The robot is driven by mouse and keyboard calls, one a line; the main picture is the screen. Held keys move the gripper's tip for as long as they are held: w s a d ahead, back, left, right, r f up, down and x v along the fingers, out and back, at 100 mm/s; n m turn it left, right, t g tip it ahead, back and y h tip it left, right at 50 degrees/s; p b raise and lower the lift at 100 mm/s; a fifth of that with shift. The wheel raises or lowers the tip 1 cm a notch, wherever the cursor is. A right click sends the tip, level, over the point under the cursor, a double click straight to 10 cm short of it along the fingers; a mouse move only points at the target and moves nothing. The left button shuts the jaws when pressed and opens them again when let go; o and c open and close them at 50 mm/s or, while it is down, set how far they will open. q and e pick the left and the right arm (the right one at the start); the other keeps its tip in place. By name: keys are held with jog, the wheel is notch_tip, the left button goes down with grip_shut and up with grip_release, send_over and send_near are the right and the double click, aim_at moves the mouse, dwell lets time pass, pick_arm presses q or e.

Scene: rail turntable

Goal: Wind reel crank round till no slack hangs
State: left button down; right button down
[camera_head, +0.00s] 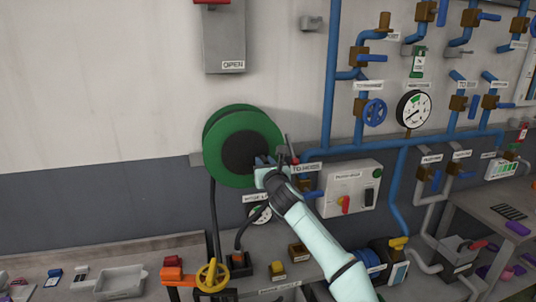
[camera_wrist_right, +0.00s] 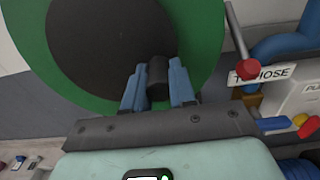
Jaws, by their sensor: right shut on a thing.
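The green reel (camera_head: 214,135) with a dark round hub (camera_head: 240,150) is mounted on the wall in the head view. It also fills the upper left of the right wrist view (camera_wrist_right: 205,35). My right gripper (camera_head: 265,161) is at the lower right of the hub. In the wrist view its blue fingers (camera_wrist_right: 157,85) are shut on the black crank handle (camera_wrist_right: 157,72), which stands in front of the hub. In the head view the fingers hide the handle. A dark hose (camera_head: 214,215) hangs from the reel's lower left towards the bench. My left gripper is out of view.
A red-tipped lever (camera_head: 291,150) stands close right of my gripper; it also shows in the wrist view (camera_wrist_right: 236,40). Blue pipes (camera_head: 330,90) with valves and a gauge (camera_head: 413,110) are to the right. A switch box (camera_head: 350,188) and a yellow handwheel (camera_head: 212,275) sit below.

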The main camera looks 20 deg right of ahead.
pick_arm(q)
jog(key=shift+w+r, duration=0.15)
pick_arm(e)
jog(key=shift+d+r, duration=0.25)
jog(key=shift+r, duration=0.15)
jog(key=shift+r, duration=0.45)
jog(key=c, duration=1.1)
grip_release()
jog(key=shift+c, duration=0.2)
jog(key=o, duration=0.5)
jog(key=shift+d+f, duration=0.1)
jog(key=shift+f, duration=0.05)
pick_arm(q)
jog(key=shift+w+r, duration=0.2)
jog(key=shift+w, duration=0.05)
pick_arm(e)
jog(key=shift+o, duration=0.2)
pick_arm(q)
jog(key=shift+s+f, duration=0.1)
pick_arm(e)
jog(key=shift+s, duration=0.15)
